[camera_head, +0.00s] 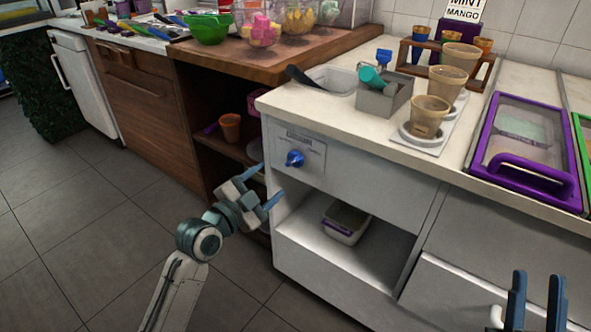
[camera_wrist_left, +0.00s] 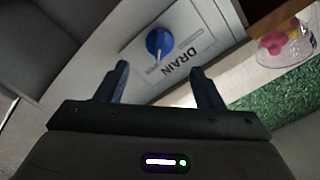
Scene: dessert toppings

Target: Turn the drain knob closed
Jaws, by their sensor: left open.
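The blue drain knob (camera_head: 295,158) sits on a light plate on the white cabinet front, below the counter's left end. In the left wrist view the knob (camera_wrist_left: 159,42) shows beside the printed word DRAIN, beyond the fingertips. My left gripper (camera_head: 262,186) is open and empty, a little left of and below the knob, apart from it. Its two fingers also show in the left wrist view (camera_wrist_left: 160,80), spread either side of the knob. My right gripper (camera_head: 535,290) shows at the lower right edge, its two fingers apart and nothing between them, far from the knob.
An open shelf below the knob holds a lidded tub (camera_head: 346,222). The wooden cabinet (camera_head: 150,105) stands to the left. On the counter are a grey bin (camera_head: 384,97), several cups and a purple-framed lid (camera_head: 528,150). The floor (camera_head: 90,220) at left is clear.

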